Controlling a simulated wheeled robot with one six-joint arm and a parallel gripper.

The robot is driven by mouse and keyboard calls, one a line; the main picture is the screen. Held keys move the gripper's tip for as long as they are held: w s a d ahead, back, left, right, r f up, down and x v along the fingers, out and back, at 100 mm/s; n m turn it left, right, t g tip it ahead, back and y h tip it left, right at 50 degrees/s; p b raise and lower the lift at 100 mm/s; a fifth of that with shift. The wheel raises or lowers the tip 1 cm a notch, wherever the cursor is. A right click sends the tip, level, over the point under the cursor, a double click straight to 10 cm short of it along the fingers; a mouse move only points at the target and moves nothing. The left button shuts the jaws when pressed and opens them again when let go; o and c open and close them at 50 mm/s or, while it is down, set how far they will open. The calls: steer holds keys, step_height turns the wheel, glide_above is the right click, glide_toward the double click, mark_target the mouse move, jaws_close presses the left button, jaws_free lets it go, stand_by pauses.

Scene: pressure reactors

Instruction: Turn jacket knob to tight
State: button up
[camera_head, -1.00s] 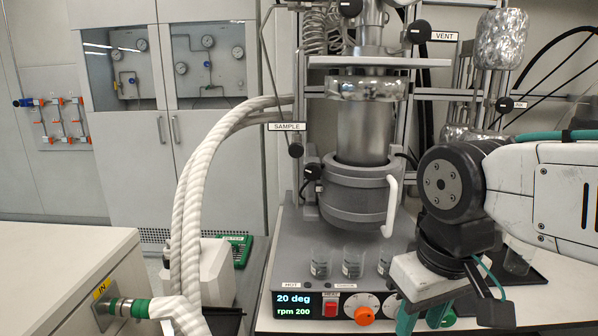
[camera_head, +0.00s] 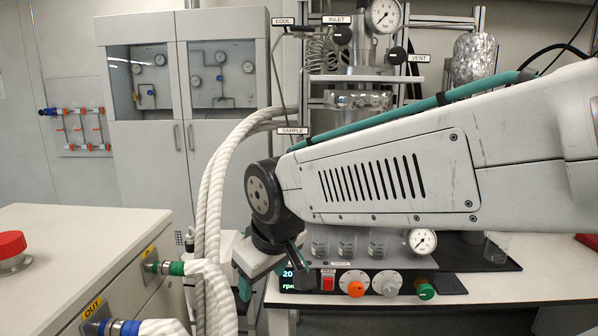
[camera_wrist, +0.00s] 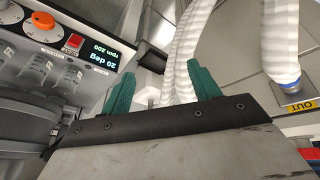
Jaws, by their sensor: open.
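No knob carries a jacket label that I can read. The control box has an orange knob (camera_head: 355,289), a pale knob (camera_head: 387,283) and a green knob (camera_head: 426,291). The orange knob also shows at the upper left of the wrist view (camera_wrist: 42,20). Black knobs stand by the vent label (camera_head: 397,56) and the inlet label (camera_head: 343,35). My arm hides the lower reactor vessel and its jacket. My gripper (camera_wrist: 160,78) is open and empty, its teal fingers wide apart. It hangs left of the control box, touching no knob.
White wrapped hoses (camera_head: 213,190) rise close to my gripper. Glass beakers (camera_head: 347,243) and a small gauge (camera_head: 423,241) stand above the control panel. A bench with a red button (camera_head: 12,246) is at the left. The display (camera_wrist: 100,55) reads 20 deg, rpm 200.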

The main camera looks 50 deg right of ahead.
steer(key=w+d+r+n+t+h, duration=0.2)
steer(key=w+d+t+h, duration=0.3)
steer(key=w+d, duration=0.9)
steer(key=s+d+r+n+t+h, duration=0.1)
steer(key=d+r+n+t+h, duration=0.2)
steer(key=d, duration=0.5)
steer(key=s+d+r+n+t+h, duration=0.1)
steer(key=s+d+r+t, duration=0.1)
steer(key=d+t, duration=0.45)
steer(key=shift+g, duration=0.65)
steer(key=x, duration=0.5)
steer(key=d+x, duration=0.1)
steer(key=x, duration=0.2)
steer(key=shift+s+d, duration=0.1)
steer(key=shift+s, duration=0.1)
